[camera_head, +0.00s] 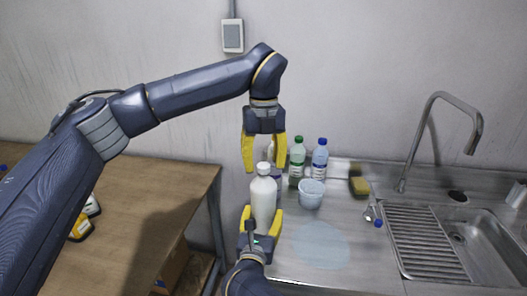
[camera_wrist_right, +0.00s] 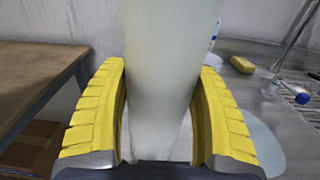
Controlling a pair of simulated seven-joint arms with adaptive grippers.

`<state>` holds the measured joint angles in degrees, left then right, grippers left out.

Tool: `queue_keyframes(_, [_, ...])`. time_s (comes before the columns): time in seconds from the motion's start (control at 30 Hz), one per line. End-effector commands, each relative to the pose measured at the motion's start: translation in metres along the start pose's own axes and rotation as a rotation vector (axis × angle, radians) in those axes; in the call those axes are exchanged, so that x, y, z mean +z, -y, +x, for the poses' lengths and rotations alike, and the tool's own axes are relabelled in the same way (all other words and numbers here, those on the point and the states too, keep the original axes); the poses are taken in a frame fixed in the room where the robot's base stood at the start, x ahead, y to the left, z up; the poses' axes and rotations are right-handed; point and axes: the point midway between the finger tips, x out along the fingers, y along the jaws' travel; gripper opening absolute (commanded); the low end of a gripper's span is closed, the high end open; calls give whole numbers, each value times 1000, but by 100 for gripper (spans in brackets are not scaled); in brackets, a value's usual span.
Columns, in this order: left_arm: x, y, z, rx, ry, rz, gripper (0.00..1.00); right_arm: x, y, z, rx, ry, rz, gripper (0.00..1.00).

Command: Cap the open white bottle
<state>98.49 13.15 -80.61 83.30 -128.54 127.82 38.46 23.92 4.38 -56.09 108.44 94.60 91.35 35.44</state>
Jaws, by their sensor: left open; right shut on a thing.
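A white bottle (camera_head: 263,203) stands upright near the counter's left edge in the head view. A white cap (camera_head: 263,168) is at the top of its neck; whether it is screwed down I cannot tell. My right gripper (camera_head: 261,218) is shut on the bottle's lower body, one yellow finger on each side. The right wrist view shows the pale bottle body (camera_wrist_right: 168,85) between both fingers; its top is out of that frame. My left gripper (camera_head: 264,157) points down, open, just above the cap with its fingers apart from it.
A green-capped bottle (camera_head: 297,160), a blue-capped bottle (camera_head: 320,160) and a pale tub (camera_head: 311,194) stand close to the right. A sponge (camera_head: 359,186), a small blue-capped item (camera_head: 374,217) and the sink (camera_head: 480,240) lie farther right. A wooden table (camera_head: 150,185) is at left.

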Motion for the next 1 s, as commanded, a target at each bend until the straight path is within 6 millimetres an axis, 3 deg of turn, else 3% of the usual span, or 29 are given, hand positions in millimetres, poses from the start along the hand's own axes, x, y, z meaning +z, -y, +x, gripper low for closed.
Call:
queue_keyframes(0.2, [0,0,11,0,1,1,49,0,0,0,0,0,0,0])
queue_keyframes(0.57, [0,0,12,0,1,0,50,0,0,0,0,0,0,0])
queue_keyframes(1.0, [0,0,12,0,1,0,0,0,0,0,0,0,0,0])
